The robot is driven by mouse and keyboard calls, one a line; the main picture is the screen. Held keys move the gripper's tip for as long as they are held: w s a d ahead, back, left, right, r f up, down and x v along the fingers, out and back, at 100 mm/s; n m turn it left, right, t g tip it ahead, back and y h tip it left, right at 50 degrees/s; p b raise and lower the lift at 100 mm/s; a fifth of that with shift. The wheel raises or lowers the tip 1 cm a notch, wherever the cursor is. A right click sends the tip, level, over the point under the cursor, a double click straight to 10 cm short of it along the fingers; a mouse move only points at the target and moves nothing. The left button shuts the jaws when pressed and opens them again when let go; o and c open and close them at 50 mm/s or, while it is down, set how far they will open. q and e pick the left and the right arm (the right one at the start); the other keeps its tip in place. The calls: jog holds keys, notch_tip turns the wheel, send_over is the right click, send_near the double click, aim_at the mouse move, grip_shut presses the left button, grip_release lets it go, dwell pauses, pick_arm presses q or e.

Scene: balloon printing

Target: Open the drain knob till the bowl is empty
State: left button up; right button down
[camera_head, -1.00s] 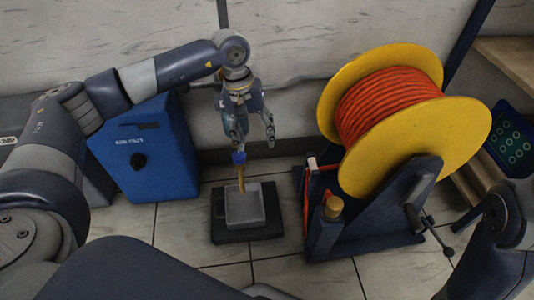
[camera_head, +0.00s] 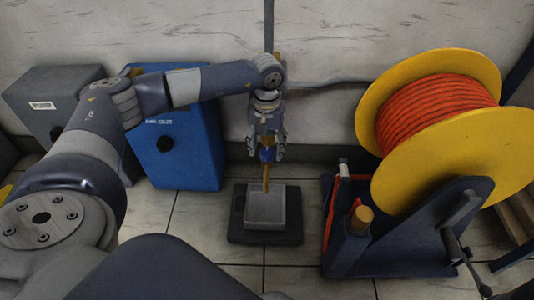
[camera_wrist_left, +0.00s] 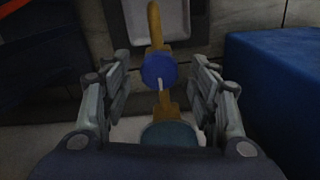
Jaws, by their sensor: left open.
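The blue drain knob (camera_head: 267,154) sits on a brass tap (camera_head: 266,181) near the wall. It also shows in the left wrist view (camera_wrist_left: 160,70). My left gripper (camera_head: 266,149) is open and points down, with one finger on each side of the knob. In the left wrist view a gap shows between each finger and the knob. A grey square basin (camera_head: 248,207) stands on a dark base under the tap. A dark teal rounded part (camera_wrist_left: 170,134) shows below the knob in the left wrist view. I cannot make out the bowl or any liquid. My right gripper is out of view.
A blue box (camera_head: 190,160) with a black dial stands left of the tap, with a grey box (camera_head: 50,100) beyond it. A yellow reel of orange hose (camera_head: 435,112) on a dark stand with a crank is at right. Tiled floor in front is clear.

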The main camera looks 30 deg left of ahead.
pick_arm(q)
jog(key=shift+f, duration=0.5)
jog(key=c, duration=1.1)
jog(key=shift+o, duration=0.2)
jog(key=shift+r, duration=0.1)
